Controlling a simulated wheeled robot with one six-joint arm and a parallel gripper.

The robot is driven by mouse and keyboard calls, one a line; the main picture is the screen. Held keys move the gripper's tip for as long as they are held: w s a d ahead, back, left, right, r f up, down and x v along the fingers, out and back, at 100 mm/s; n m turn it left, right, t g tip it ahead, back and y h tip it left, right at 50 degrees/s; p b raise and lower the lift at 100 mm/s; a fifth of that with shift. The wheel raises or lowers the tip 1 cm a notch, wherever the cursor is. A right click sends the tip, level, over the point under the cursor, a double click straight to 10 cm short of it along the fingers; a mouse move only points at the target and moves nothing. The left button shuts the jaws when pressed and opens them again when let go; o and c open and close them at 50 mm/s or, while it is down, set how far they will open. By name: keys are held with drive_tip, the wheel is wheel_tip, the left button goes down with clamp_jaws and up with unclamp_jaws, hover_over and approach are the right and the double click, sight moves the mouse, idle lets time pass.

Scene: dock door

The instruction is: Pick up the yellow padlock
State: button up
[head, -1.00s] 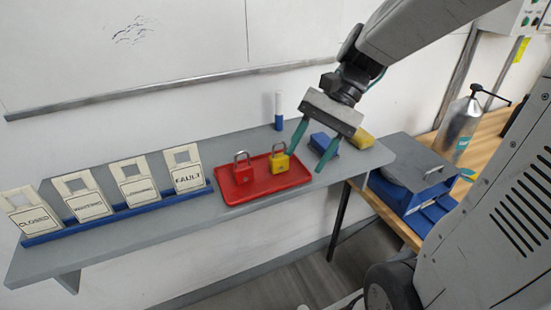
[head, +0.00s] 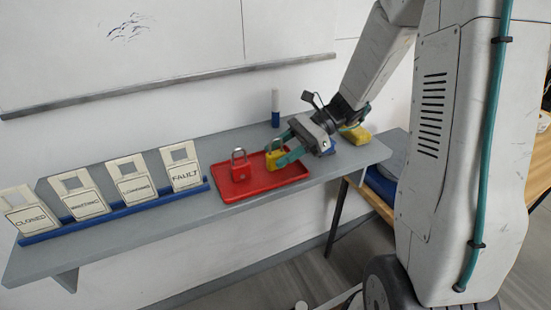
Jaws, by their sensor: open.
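The yellow padlock (head: 275,160) stands upright on the red tray (head: 233,191), with its shackle up. My gripper (head: 281,157) reaches in low from the right, its teal fingers open at the yellow padlock. One finger passes in front of the padlock's right side and hides part of it. The far finger shows only in part, so I cannot tell whether either finger touches it. A red padlock (head: 239,168) stands on the tray just left of the yellow one.
A grey shelf (head: 140,238) carries the tray and a blue rack (head: 115,214) of lettered tags at left. A blue-and-white marker (head: 275,110) stands behind the tray. A yellow block (head: 357,134) and a blue object are partly behind my gripper.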

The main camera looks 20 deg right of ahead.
sight(272, 153)
drive_tip(key=x, duration=0.3)
drive_tip(key=shift+a+f, duration=0.1)
drive_tip(key=shift+a, duration=0.05)
clamp_jaws()
drive_tip(key=shift+r, duration=0.55)
drive_tip(key=r, duration=0.1)
drive_tip(key=d+r, duration=0.1)
drive_tip(key=shift+s+r, duration=0.25)
drive_tip(key=shift+r, duration=0.1)
drive_tip(key=s+d, duration=0.2)
drive_tip(key=d, duration=0.2)
drive_tip(key=s+d, duration=0.2)
drive_tip(key=d, duration=0.3)
drive_tip(key=s+d+r, duration=0.1)
drive_tip(key=s+d, duration=0.1)
drive_tip(key=d, duration=0.2)
drive_tip(key=shift+s+d+r, duration=0.1)
drive_tip(key=shift+s+d, duration=0.1)
drive_tip(key=shift+d, duration=0.1)
